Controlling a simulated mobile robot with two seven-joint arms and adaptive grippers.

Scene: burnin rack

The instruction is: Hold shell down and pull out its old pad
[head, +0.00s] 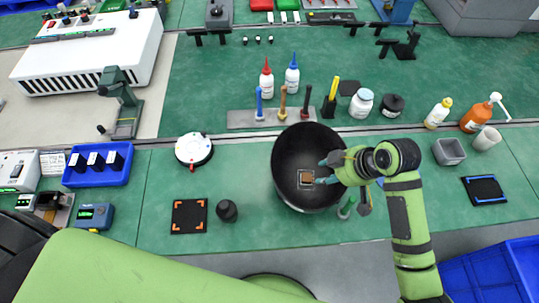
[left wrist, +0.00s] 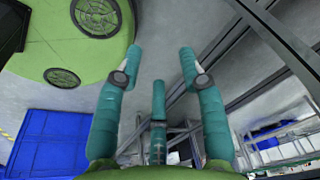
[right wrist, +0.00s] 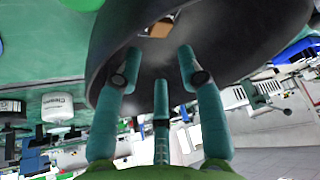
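The dark bowl-shaped shell (head: 300,142) stands on the green bench in front of me, and its inside also shows in the right wrist view (right wrist: 230,40). A small brown square pad (head: 307,177) with a pale edge lies in its bottom; part of it shows in the right wrist view (right wrist: 160,27). My right gripper (head: 322,171) reaches over the shell's right side, fingers spread and pointing towards the pad, with nothing between them. I cannot tell if it touches the shell. My left gripper (left wrist: 155,65) is open and empty, away from the bench, outside the head view.
A rack of upright tools (head: 272,116) stands just behind the shell. A dark cup (head: 227,210) and a black mat with orange corners (head: 189,216) are to its left. A grey box (head: 449,151) and a blue-edged black tray (head: 484,190) are to the right.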

